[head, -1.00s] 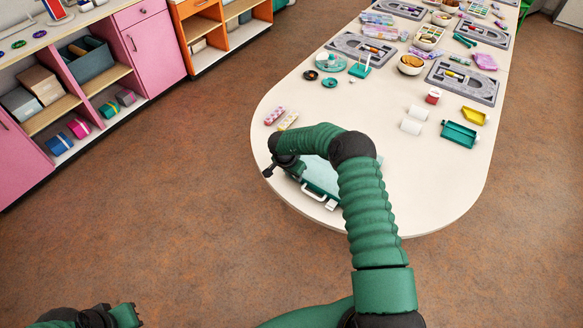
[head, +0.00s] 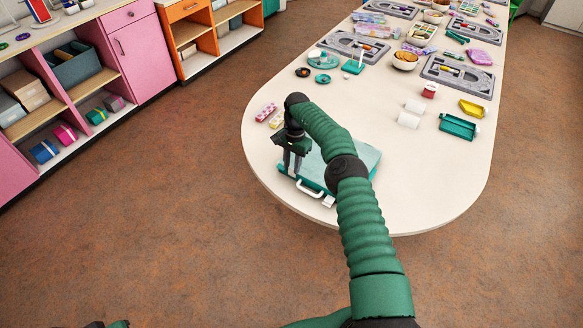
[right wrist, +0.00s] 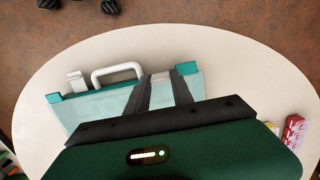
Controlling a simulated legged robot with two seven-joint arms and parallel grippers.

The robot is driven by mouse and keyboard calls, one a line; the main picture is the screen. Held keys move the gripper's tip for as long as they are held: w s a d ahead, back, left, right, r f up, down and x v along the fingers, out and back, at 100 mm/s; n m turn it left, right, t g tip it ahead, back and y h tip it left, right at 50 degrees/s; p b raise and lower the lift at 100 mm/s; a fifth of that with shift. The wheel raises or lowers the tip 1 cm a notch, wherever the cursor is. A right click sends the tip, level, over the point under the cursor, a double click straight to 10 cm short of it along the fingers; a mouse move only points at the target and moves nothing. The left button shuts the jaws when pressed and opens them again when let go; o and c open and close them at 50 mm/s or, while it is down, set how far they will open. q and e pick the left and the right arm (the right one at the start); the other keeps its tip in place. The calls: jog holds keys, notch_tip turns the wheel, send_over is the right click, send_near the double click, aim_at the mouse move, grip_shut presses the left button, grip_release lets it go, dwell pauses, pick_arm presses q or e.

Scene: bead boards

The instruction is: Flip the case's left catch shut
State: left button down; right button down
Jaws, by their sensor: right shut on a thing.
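The teal case (head: 362,160) lies closed at the near end of the table, its white handle (head: 310,188) toward me. Its right catch (head: 328,201) shows right of the handle; it also shows in the right wrist view (right wrist: 76,81). My right gripper (head: 290,173) points down at the case's front left edge. In the right wrist view its two dark fingers (right wrist: 161,80) stand on either side of the pale left catch (right wrist: 160,77), shut on it. The fingers hide part of the catch, so its angle is unclear. Only a tip of my left gripper (head: 119,324) shows at the bottom edge.
Pink (head: 265,111) and yellow patterned pieces lie left of the case. White cylinders (head: 409,119), a teal tray (head: 458,127) and a yellow tray (head: 472,108) lie to the right. Grey bead boards (head: 457,79) and bowls stand farther back.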

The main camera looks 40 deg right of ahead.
jog(key=shift+s+f, duration=0.15)
jog(key=shift+f, duration=0.1)
jog(key=c, duration=1.5)
grip_release()
jog(key=shift+o, duration=0.7)
jog(key=shift+d, duration=0.1)
jog(key=shift+w+r, duration=0.15)
jog(key=shift+w, duration=0.05)
